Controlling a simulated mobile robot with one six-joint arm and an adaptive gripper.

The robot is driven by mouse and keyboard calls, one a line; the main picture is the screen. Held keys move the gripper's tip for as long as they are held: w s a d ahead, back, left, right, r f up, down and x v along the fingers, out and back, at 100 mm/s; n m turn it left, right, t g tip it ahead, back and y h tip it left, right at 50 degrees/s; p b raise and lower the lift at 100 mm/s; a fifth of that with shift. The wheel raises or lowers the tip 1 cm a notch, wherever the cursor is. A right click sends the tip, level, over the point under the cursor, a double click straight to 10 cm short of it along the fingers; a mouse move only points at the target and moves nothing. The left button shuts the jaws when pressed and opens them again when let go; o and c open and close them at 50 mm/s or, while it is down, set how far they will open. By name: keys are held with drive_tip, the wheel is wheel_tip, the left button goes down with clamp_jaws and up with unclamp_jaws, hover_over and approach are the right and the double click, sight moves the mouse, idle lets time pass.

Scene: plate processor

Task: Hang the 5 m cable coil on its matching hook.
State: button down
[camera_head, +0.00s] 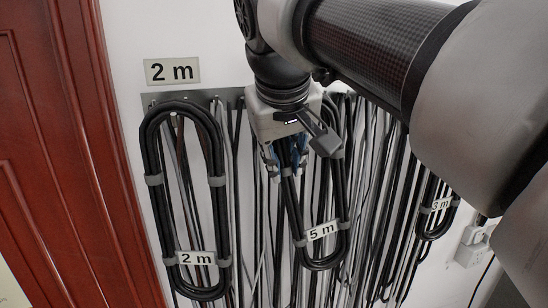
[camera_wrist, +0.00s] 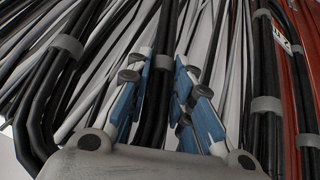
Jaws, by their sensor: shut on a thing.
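The 5 m cable coil (camera_head: 343,198) is a long black loop with grey ties and a "5 m" tag (camera_head: 321,231). It hangs down, slightly tilted, in front of the wall rack. My gripper (camera_head: 284,168) is shut on its left strand near the upper part, blue-padded fingers on either side. In the wrist view, black strands (camera_wrist: 155,105) run between the fingertips (camera_wrist: 160,95), and the coil's other side (camera_wrist: 45,90) shows at left. The coil's top and any hook above it are hidden behind my gripper and arm.
A 2 m coil (camera_head: 153,205) hangs at left under a "2 m" wall sign (camera_head: 172,71). A 3 m coil (camera_head: 436,208) hangs at right. Many thin loose cables hang between and behind them. A red door (camera_head: 75,160) stands at left; a padlocked box (camera_head: 474,243) is at right.

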drive_tip(key=shift+r, duration=0.1)
idle(0.3)
drive_tip(key=c, duration=1.3)
unclamp_jaws()
drive_tip(key=shift+c, duration=0.2)
